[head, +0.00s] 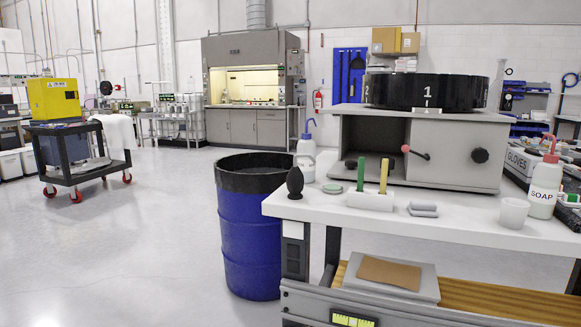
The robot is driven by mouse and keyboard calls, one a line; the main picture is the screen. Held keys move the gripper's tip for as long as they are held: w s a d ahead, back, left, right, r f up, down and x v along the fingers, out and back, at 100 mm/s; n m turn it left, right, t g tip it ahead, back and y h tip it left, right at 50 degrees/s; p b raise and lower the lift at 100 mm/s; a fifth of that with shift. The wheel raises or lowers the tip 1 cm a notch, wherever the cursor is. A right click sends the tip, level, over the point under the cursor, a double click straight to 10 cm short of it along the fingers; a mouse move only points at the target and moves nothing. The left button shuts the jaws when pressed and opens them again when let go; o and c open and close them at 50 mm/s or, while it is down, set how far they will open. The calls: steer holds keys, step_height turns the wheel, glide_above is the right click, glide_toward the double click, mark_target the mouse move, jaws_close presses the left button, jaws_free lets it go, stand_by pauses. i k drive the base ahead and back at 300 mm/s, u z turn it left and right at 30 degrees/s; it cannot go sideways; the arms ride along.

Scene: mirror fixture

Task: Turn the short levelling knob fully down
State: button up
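A grey box fixture (440,177) stands on the white bench (450,228), with a black drum (425,91) marked 1 and 2 on top. A round black knob (480,155) sits on its front at the right. My gripper is not in view.
On the bench are a black egg-shaped thing (295,182), a white block (370,201) with green and yellow sticks, grey rods (422,210), a white cup (514,213) and a soap bottle (543,192). A blue drum (250,235) stands left.

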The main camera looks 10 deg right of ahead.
mark_target(351, 165)
steer(key=u, duration=0.6)
steer(key=i, duration=0.75)
steer(key=u, duration=0.7)
steer(key=i, duration=2.1)
steer(key=z, duration=1.4)
steer(key=i, duration=0.8)
steer(key=z, duration=0.65)
